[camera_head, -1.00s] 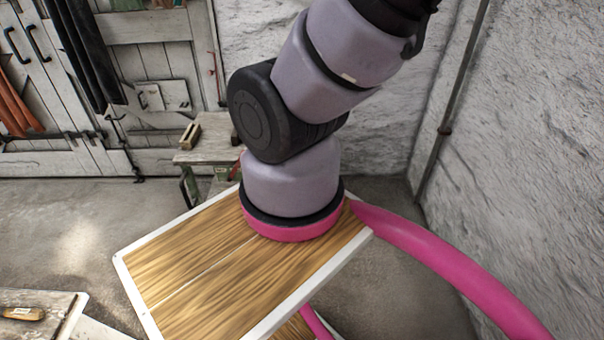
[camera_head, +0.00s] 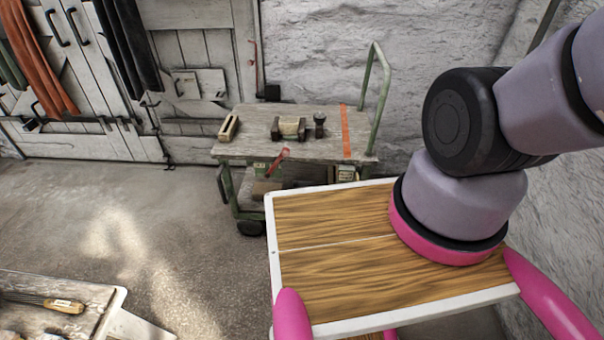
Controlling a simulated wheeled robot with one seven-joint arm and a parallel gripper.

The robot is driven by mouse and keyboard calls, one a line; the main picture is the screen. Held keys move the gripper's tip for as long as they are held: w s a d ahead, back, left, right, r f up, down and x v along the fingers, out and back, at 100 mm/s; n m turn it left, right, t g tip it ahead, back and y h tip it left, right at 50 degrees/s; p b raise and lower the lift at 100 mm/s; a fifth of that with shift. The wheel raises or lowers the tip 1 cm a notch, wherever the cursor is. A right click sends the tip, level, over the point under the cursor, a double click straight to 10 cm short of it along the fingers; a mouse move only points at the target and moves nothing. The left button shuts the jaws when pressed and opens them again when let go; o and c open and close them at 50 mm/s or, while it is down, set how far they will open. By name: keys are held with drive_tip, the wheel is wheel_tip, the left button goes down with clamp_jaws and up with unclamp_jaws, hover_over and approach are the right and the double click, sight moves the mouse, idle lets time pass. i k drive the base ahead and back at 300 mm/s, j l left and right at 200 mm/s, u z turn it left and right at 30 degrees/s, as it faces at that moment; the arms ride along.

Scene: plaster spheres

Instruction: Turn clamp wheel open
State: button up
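A small clamp (camera_head: 274,129) stands on top of a worn wooden cart. A pale block (camera_head: 290,127) sits between its dark jaws. A dark round part (camera_head: 320,119), which looks like the clamp wheel, stands just right of the jaws. It is too small to tell how far the clamp is open. My arm rises from my wooden-topped base at the right, and its outer end leaves the picture at the right edge. My gripper is not in view.
The cart (camera_head: 240,149) has a green push handle (camera_head: 378,75), an orange stripe and a red-handled lever (camera_head: 277,162). A wooden block (camera_head: 229,127) lies on its left end. A bench (camera_head: 88,318) with a wooden-handled tool (camera_head: 62,305) stands lower left. Floor between is clear.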

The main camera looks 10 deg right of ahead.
sight(319, 118)
drive_tip(key=i+l+u, duration=0.15)
drive_tip(key=i+l, duration=0.65)
